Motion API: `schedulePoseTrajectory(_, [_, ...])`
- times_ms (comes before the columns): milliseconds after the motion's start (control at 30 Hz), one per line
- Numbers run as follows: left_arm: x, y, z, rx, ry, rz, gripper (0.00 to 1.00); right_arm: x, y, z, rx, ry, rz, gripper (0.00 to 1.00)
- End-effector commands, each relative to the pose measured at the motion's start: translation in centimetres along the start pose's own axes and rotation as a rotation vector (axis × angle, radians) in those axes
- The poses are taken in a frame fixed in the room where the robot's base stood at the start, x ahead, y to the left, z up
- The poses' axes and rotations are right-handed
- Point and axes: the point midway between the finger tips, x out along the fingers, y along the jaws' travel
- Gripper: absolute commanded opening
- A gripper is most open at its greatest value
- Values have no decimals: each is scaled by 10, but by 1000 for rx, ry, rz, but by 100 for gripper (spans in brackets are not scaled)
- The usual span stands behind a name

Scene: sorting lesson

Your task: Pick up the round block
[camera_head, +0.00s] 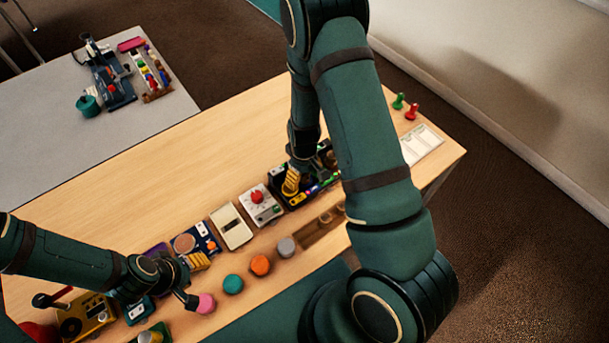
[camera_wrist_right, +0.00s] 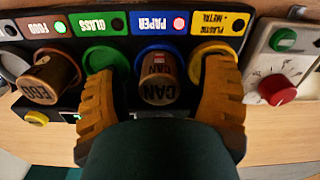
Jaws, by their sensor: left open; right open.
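Several round pieces lie in a row along the near edge of the table in the head view: a pink one (camera_head: 206,303), a teal one (camera_head: 232,284), an orange one (camera_head: 261,265) and a grey one (camera_head: 286,247). Which is the round block I cannot tell. My left gripper (camera_head: 188,290) is open beside the pink piece; its fingers are partly hidden. My right gripper (camera_wrist_right: 158,78) is open over the sorting panel. Its yellow fingers stand on either side of a round brown block marked CAN (camera_wrist_right: 160,92), in the blue PAPER opening. Another brown round block (camera_wrist_right: 42,88) sits at the FOOD opening.
The sorting panel (camera_wrist_right: 68,48) has lit labels; a box with a red knob (camera_head: 258,202) stands beside it. A wooden tray (camera_head: 316,237) lies in front. A yellow device (camera_head: 86,318) is at lower left. The table's (camera_head: 200,150) far middle is clear.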

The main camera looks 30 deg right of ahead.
Motion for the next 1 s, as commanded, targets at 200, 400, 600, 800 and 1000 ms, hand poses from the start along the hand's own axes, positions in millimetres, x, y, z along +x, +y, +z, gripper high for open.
schedulePoseTrajectory(200, [0, 0, 0, 0, 0, 0, 47, 0, 0, 0, 0, 0, 0, 16])
schedulePoseTrajectory(400, [0, 0, 0, 0, 1, 0, 47, 0, 0, 0, 0, -1, 0, 12])
schedulePoseTrajectory(600, [0, 0, 0, 0, 1, 0, 47, -2, 0, 0, 0, 0, 0, 12])
schedulePoseTrajectory(800, [-6, 2, -3, -1, 5, -1, 47, -28, 0, -1, -2, 2, 0, 12])
schedulePoseTrajectory(1000, [-13, 5, -6, -4, 13, -1, 47, -68, 0, -1, -2, 4, 1, 12])
